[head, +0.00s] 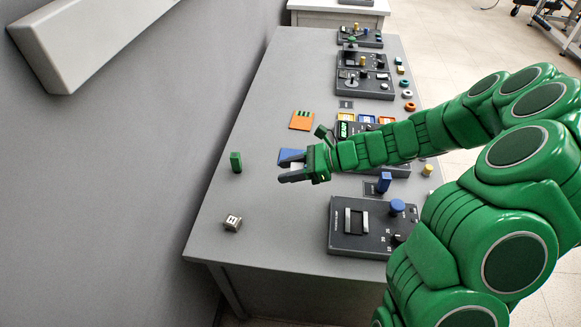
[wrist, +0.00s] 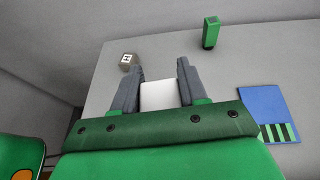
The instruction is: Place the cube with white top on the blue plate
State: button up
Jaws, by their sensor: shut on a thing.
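My gripper (head: 287,170) is shut on the cube with white top. The cube's white top (wrist: 158,95) shows between the two grey fingers (wrist: 158,80) in the wrist view. In the head view my gripper mostly hides the cube. The blue plate (wrist: 262,105) lies flat on the table, to the right of the fingers in the wrist view. In the head view the blue plate (head: 290,154) is partly hidden behind my gripper. The cube's height above the table is hard to tell.
A green block (head: 236,162) stands upright near the table's left edge. A small grey cube with a marked face (head: 232,222) sits at the front left. An orange plate (head: 302,120) lies beyond the blue one. Dark control boxes (head: 365,228) line the right side.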

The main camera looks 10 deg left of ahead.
jog(key=w+d+r+m+t, duration=0.1)
jog(key=w+d+r, duration=0.1)
jog(key=w, duration=0.3)
send_over(290, 151)
jog(key=s, duration=0.4)
jog(key=f, duration=0.8)
jog(key=shift+w+d+f, duration=0.1)
jog(key=shift+d+f, duration=0.15)
jog(key=shift+d, duration=0.15)
jog(key=shift+w+a+f, duration=0.25)
jog(key=shift+w+f, duration=0.3)
jog(key=shift+f, duration=1.65)
jog(key=shift+f, duration=0.1)
jog(key=o, duration=1.1)
